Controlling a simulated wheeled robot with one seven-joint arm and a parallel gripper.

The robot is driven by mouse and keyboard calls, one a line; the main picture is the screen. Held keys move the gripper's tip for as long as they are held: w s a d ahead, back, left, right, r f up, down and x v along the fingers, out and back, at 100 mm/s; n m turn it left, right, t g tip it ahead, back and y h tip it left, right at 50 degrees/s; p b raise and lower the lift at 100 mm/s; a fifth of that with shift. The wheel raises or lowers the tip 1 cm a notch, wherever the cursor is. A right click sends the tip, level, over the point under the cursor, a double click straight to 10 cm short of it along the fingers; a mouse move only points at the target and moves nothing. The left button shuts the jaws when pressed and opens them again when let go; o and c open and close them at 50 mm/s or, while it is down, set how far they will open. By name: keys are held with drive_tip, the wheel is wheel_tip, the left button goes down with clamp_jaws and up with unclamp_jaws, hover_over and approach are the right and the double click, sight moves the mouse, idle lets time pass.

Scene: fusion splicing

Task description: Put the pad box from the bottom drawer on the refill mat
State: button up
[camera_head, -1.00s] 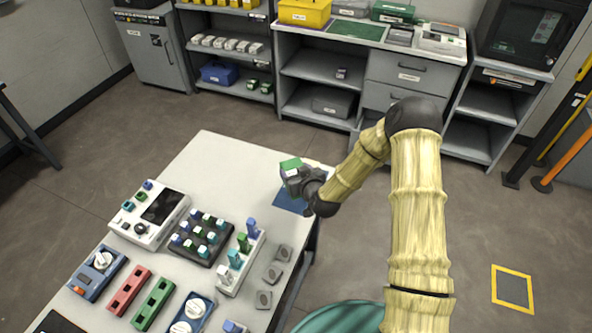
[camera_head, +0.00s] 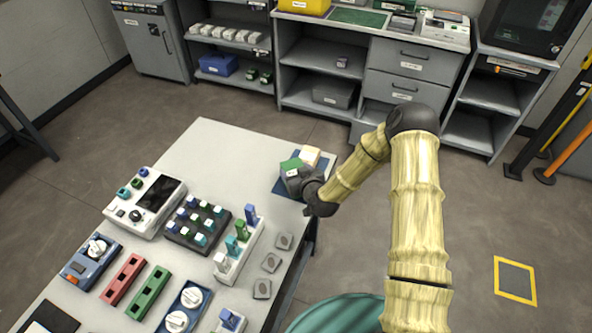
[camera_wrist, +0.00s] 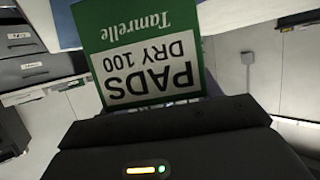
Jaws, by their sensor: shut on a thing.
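The pad box (camera_head: 291,164) is green and white. In the wrist view its label (camera_wrist: 145,65) reads "PADS DRY 100 Tamrelle", upside down. My gripper (camera_head: 294,173) is shut on it. The box is over the blue refill mat (camera_head: 280,185) at the table's right edge. The gripper and box hide much of the mat, and I cannot tell whether the box touches it. A cream box (camera_head: 310,155) stands at the mat's far side, close to the pad box. The bottom drawer (camera_head: 364,130) is partly hidden behind my arm and seems pulled out.
The white table (camera_head: 215,150) is clear at its far left. Nearer stand a white device (camera_head: 145,202), a dark rack of small blocks (camera_head: 197,224) and a white holder with coloured pieces (camera_head: 238,245). Shelves and drawers (camera_head: 405,85) line the back wall.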

drive_tip(key=shift+f+b, duration=0.5)
idle(0.5)
drive_tip(key=o, duration=1.2)
drive_tip(key=p+v, duration=0.5)
drive_tip(key=v, duration=1.2)
drive_tip(key=shift+s+p, duration=0.2)
drive_tip(key=shift+p, duration=0.15)
drive_tip(key=shift+d, duration=0.15)
